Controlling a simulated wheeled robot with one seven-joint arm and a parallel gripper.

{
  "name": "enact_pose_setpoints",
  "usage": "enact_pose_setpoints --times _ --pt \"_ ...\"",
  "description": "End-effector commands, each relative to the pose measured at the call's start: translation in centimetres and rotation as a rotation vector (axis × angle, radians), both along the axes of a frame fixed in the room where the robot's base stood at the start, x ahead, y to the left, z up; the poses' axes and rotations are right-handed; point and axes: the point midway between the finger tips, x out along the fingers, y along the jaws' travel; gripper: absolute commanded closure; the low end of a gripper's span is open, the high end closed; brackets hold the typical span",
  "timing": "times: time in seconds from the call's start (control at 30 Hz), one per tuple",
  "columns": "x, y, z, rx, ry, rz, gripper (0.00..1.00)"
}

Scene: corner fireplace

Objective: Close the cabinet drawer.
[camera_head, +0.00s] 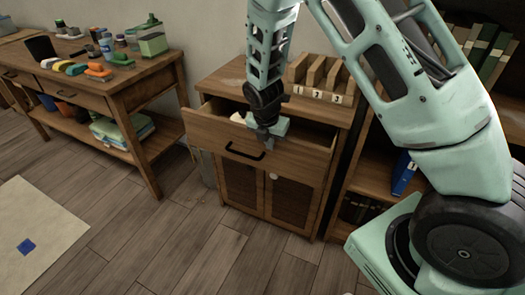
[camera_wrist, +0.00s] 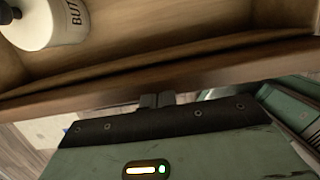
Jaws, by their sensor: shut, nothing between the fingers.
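The wooden cabinet (camera_head: 300,205) stands against the wall in the head view, and its top drawer (camera_head: 280,155) is pulled out. The drawer front has a dark bar handle (camera_head: 245,152). My gripper (camera_head: 265,139) is at the top edge of the drawer front, right of the handle. In the wrist view my gripper's fingertips (camera_wrist: 157,100) are shut and empty, close against the drawer's wooden edge (camera_wrist: 190,72). I cannot tell whether they touch it. A white container (camera_wrist: 35,25) with lettering lies inside the drawer at upper left.
Numbered wooden file holders (camera_head: 322,80) stand on the cabinet top. A workbench (camera_head: 110,90) with tools and bottles is at left. A bookshelf (camera_head: 385,165) adjoins at right. The floor (camera_head: 190,250) in front is clear, with a pale mat (camera_head: 50,225) at left.

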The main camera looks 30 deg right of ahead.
Motion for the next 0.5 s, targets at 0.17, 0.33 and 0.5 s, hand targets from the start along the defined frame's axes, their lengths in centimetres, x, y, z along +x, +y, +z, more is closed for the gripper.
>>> enact_pose_setpoints --times 0.17,0.33,0.5 --pt "2.3 -3.4 0.2 0.001 -0.001 -0.006 1.00" --pt "4.0 -5.7 0.2 0.000 -0.001 -0.003 1.00" --pt "5.1 -7.0 0.1 0.001 -0.001 -0.002 1.00"
